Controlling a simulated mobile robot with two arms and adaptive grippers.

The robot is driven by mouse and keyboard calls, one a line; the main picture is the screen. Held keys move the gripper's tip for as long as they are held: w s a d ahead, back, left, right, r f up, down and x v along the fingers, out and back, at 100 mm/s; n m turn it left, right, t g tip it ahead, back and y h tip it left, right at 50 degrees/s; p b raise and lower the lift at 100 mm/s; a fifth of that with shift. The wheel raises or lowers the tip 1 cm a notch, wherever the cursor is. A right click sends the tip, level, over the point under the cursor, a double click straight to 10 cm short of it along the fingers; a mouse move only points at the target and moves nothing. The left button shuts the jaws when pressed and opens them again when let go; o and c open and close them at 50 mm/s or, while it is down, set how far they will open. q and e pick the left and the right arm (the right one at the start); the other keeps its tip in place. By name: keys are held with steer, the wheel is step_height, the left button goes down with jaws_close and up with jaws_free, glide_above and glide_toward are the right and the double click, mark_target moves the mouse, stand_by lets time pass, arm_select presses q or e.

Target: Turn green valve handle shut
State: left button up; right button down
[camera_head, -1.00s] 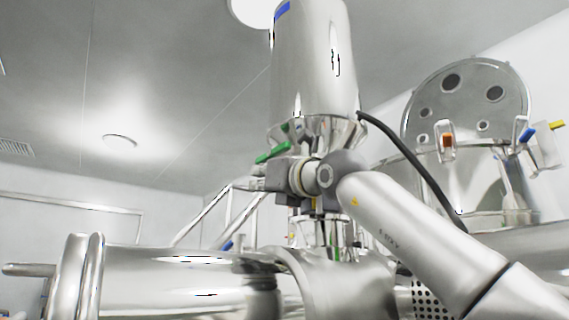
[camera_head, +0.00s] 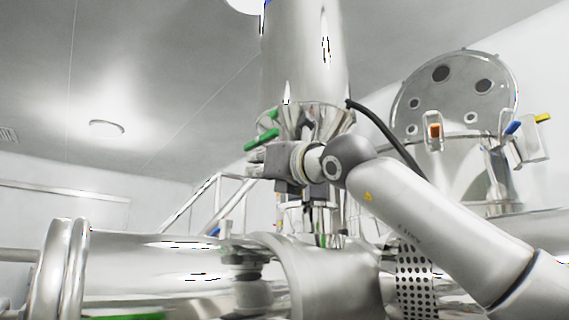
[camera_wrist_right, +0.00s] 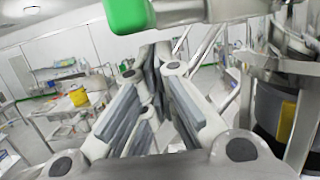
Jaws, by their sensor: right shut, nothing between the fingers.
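The green valve handle (camera_head: 262,139) sticks out to the left below the cone of the tall steel vessel (camera_head: 305,60). It slants, with its left end lower. In the right wrist view a rounded green end (camera_wrist_right: 128,12) shows large at the top edge, above my fingers. My right gripper (camera_head: 256,164) is just below the handle in the head view, its fingers pointing left and partly hidden by its body. In the right wrist view its fingertips (camera_wrist_right: 155,52) are together and hold nothing. I cannot tell whether they touch the handle. My left gripper is not in view.
A black hose (camera_head: 385,133) curves down to the right of the vessel. A steel vessel with a raised round lid (camera_head: 455,92) stands behind on the right. Large horizontal steel pipework (camera_head: 165,265) fills the lower left. A workbench area (camera_wrist_right: 70,105) shows in the wrist view.

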steer(key=v, duration=0.8)
steer(key=shift+s+d, duration=0.2)
steer(key=shift+s, duration=0.05)
steer(key=shift+a+f, duration=0.1)
steer(key=shift+f, duration=0.05)
